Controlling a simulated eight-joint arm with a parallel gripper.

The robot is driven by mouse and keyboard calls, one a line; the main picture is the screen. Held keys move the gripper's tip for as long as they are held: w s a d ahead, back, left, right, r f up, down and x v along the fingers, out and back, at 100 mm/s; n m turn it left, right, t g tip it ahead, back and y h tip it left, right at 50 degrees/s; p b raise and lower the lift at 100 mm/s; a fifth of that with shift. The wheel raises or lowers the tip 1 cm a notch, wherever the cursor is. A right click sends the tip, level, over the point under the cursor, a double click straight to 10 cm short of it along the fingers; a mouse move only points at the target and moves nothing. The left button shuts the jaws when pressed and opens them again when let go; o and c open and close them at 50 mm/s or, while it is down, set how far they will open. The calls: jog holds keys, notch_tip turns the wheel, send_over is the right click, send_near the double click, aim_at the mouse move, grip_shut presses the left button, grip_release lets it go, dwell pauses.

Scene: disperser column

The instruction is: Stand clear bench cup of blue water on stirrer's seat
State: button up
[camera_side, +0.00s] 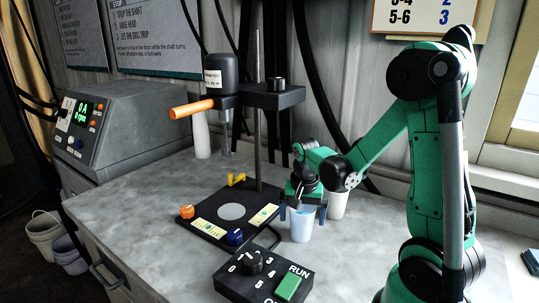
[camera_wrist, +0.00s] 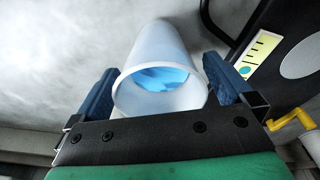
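A translucent, whitish cup of blue water (camera_side: 302,228) stands upright on the grey bench, to the right of the stirrer's base. In the wrist view the cup (camera_wrist: 160,60) shows blue water inside its rim. My gripper (camera_side: 303,212) points down over the cup, with one blue finger on each side. The fingers look open, with a small gap to the cup in the side view. In the wrist view my gripper (camera_wrist: 162,68) straddles the cup. The stirrer's seat, a pale round disc (camera_side: 232,211), is bare on the black base plate (camera_side: 207,225).
Another whitish cup (camera_side: 338,205) stands just behind my gripper. The stirrer head (camera_side: 222,75), with an orange handle (camera_side: 192,108), hangs above the seat on its post. A yellow bracket (camera_side: 236,179) and a dark blue knob (camera_side: 234,237) flank the seat. A RUN control box (camera_side: 262,275) stands in front.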

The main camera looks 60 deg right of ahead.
aim_at(300, 239)
notch_tip(300, 239, up, 12)
jog(key=a, duration=0.1)
jog(key=a+n+t, duration=0.2)
jog(key=a+n, duration=0.2)
jog(key=a, duration=0.1)
jog(key=a+f+n+t+y, duration=0.1)
jog(key=a+n+t, duration=0.1)
jog(key=a+n, duration=0.3)
jog(key=w+a+f+n+t, duration=0.1)
jog(key=a+n+t, duration=0.1)
jog(key=a+n, duration=0.2)
jog(key=shift+w+a+n+t, duration=0.1)
jog(key=shift+a+n+t, duration=0.2)
jog(key=shift+a, duration=0.35)
